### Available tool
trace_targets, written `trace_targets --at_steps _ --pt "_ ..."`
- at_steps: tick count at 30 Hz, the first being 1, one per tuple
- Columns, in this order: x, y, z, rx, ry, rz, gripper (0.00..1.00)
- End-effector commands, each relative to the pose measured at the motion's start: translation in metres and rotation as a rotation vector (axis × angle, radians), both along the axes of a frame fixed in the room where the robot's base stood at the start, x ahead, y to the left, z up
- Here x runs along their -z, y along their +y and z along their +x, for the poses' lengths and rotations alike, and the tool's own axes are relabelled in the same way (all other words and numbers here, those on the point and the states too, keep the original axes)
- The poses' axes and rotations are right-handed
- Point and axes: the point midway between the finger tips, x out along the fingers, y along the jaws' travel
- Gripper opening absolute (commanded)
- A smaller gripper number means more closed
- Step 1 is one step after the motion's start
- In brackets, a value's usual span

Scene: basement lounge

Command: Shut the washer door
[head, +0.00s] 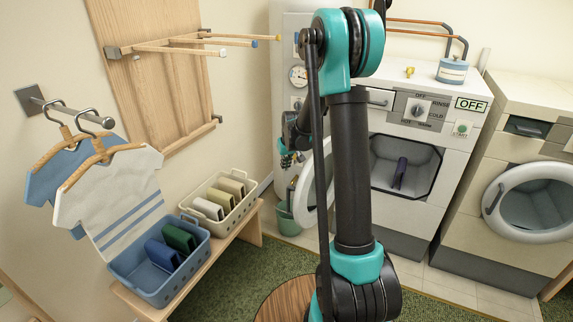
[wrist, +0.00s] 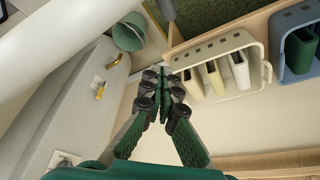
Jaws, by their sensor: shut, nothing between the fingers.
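The washer (head: 412,205) has an OFF sign and a dial on its front. Its opening shows a dark blue item (head: 400,172) inside. The washer door (head: 309,200), a white round rim, stands open to the left of the opening, partly hidden behind my arm. My gripper (head: 287,162) is at the left of the arm, just left of and above the door. In the wrist view my gripper (wrist: 168,73) is shut and empty. A white curved edge at the top left of the wrist view may be the door; I cannot tell whether anything touches it.
A second machine (head: 485,165) with a round shut door stands at right. A cream basket (head: 243,213) and a blue basket (head: 150,284) sit on a wooden bench at left. A green bucket (head: 286,220) stands behind the door; it also shows in the wrist view (wrist: 127,35).

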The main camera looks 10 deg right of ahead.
Motion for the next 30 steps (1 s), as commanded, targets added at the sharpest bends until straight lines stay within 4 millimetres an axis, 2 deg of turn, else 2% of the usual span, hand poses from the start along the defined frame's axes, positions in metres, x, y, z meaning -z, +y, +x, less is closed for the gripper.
trace_targets --at_steps 11,13,18,30 --pt "0.058 0.004 0.021 0.000 0.000 0.000 0.00" --pt "0.058 0.001 0.006 0.001 0.000 0.000 0.00" --pt "0.062 -0.002 -0.012 0.000 0.000 0.000 0.00" --pt "0.063 -0.003 -0.019 0.000 0.000 0.000 0.00"
